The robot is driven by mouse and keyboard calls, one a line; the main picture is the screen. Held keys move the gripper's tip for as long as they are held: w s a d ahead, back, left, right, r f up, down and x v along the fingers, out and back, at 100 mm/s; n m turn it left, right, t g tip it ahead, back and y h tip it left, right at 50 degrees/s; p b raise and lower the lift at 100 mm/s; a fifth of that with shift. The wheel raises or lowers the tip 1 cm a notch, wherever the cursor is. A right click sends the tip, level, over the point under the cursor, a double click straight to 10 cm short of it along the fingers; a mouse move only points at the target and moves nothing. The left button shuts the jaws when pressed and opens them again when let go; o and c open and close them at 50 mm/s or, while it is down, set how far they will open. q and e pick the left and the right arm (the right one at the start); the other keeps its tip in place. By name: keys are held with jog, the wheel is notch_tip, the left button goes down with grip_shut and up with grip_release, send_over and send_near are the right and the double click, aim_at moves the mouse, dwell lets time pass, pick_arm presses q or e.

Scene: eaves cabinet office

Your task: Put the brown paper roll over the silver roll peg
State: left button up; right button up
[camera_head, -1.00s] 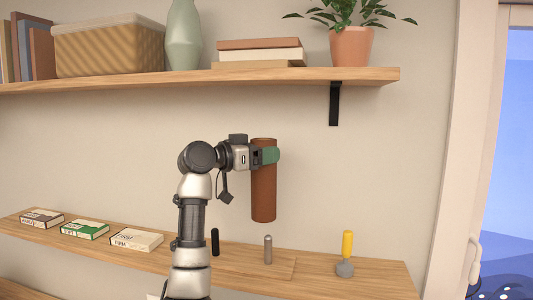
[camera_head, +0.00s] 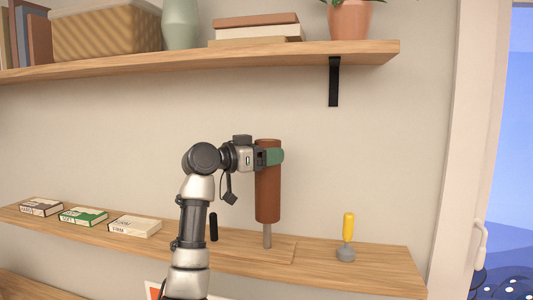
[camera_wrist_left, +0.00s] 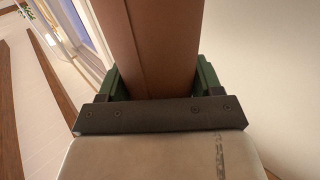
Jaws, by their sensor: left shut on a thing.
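The brown paper roll (camera_head: 267,195) is upright in the head view, held near its top by my left gripper (camera_head: 269,156). The left wrist view also shows the roll (camera_wrist_left: 150,45) between the green fingers of the gripper. The silver roll peg (camera_head: 267,238) stands on the lower shelf directly under the roll in the head view. Its lower part shows; its top is hidden behind or inside the roll's lower end, and I cannot tell which. My right gripper is not in view.
A black peg (camera_head: 213,227) stands left of the silver one. A yellow-handled tool (camera_head: 348,232) stands to the right. Several small boxes (camera_head: 134,226) lie on the lower shelf (camera_head: 385,268) at left. The upper shelf (camera_head: 300,60) and its black bracket (camera_head: 334,82) are above.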

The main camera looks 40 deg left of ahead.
aim_at(257, 180)
pick_arm(q)
jog(key=shift+f+b, duration=2.2)
jog(key=shift+f, duration=0.9)
jog(key=o, duration=1.3)
